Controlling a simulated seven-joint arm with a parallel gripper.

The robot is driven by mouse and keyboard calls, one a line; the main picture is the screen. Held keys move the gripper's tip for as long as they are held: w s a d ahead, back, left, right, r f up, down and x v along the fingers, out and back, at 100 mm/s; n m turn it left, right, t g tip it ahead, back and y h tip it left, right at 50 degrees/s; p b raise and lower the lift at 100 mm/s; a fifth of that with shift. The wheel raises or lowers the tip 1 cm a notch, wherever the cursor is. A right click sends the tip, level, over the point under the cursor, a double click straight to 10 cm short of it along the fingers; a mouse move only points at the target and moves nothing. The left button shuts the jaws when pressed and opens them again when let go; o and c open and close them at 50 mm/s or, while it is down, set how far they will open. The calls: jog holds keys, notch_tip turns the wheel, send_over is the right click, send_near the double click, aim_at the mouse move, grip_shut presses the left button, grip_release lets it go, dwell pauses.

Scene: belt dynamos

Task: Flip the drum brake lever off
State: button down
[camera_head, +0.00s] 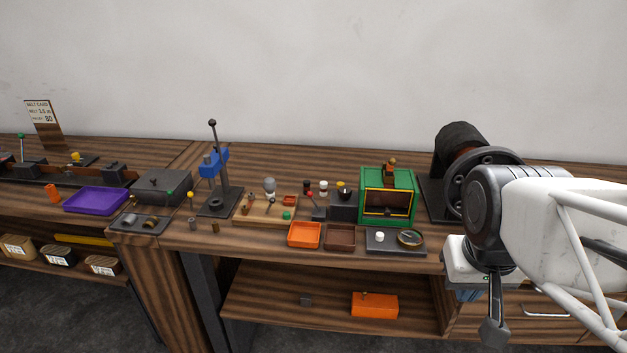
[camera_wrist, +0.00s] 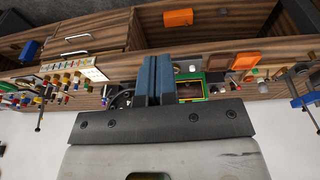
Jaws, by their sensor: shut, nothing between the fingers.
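A dark drum (camera_head: 460,145) with a large dark wheel (camera_head: 482,170) stands on a black base at the right of the bench in the head view. My arm covers its right and lower side. I cannot make out its brake lever in either view. In the wrist view, dark rounded parts (camera_wrist: 121,98) beside my fingers may belong to this machine. My gripper (camera_wrist: 154,58) shows two blue fingers close together, with nothing between them. The fingers overlap the bench edge in the picture, and whether they touch anything cannot be told.
A green box (camera_head: 388,173) stands left of the drum, with an orange tray (camera_head: 304,235) and a brown tray (camera_head: 340,237) in front. A blue lever press (camera_head: 215,165) and purple tray (camera_head: 97,200) are farther left. An orange box (camera_head: 375,305) is on the lower shelf.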

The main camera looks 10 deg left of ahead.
aim_at(315, 202)
jog(key=w+a+r+n+h, duration=0.15)
jog(key=w+a, duration=0.25)
jog(key=w, duration=0.4)
jog(key=w+a+n, duration=0.2)
jog(key=w+a, duration=0.3)
jog(key=w, duration=0.3)
jog(key=w+a+n, duration=0.1)
jog(key=w+a, duration=0.3)
jog(key=w, duration=0.4)
jog(key=w+a+f+n, duration=0.1)
jog(key=w+a+f, duration=0.2)
jog(key=w+a, duration=0.2)
jog(key=w+a+f+n+h, duration=0.1)
jog(key=w+a+f+n, duration=0.1)
jog(key=w+a, duration=0.4)
jog(key=w+a+f+n, duration=0.1)
jog(key=w+a+f, duration=0.3)
jog(key=a, duration=0.9)
jog(key=shift+w+a+n, duration=0.3)
jog(key=shift+w+n, duration=0.05)
jog(key=shift+w, duration=0.3)
jog(key=shift+f+h, duration=0.15)
jog(key=shift+h, duration=0.1)
